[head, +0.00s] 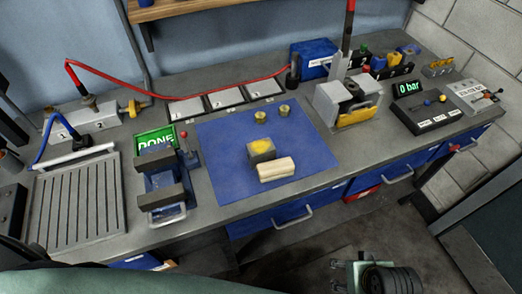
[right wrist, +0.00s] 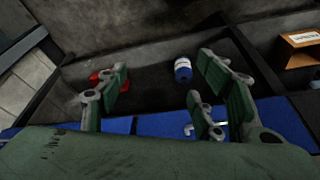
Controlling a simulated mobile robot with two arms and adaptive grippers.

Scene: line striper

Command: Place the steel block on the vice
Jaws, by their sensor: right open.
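A grey block with a yellow patch on top, which looks like the steel block (head: 253,156), sits on the blue mat (head: 225,150) in the head view. A pale, wood-coloured block (head: 277,169) lies right in front of it. The vice (head: 163,196), blue with dark grey jaws, stands on the bench left of the mat, and nothing shows between its jaws. My right gripper (head: 347,276) is low at the bottom right, off the bench front and well away from the block. In the right wrist view its fingers (right wrist: 163,88) are spread and empty. My left gripper is not in view.
A green DONE screen (head: 156,142) and a red-knobbed lever (head: 184,143) stand behind the vice. Two small brass-coloured pieces (head: 260,117) sit on the mat's far part. A grey machine (head: 347,100) is right of the mat. A ridged tray (head: 77,205) lies left. Drawer handles jut from the bench front.

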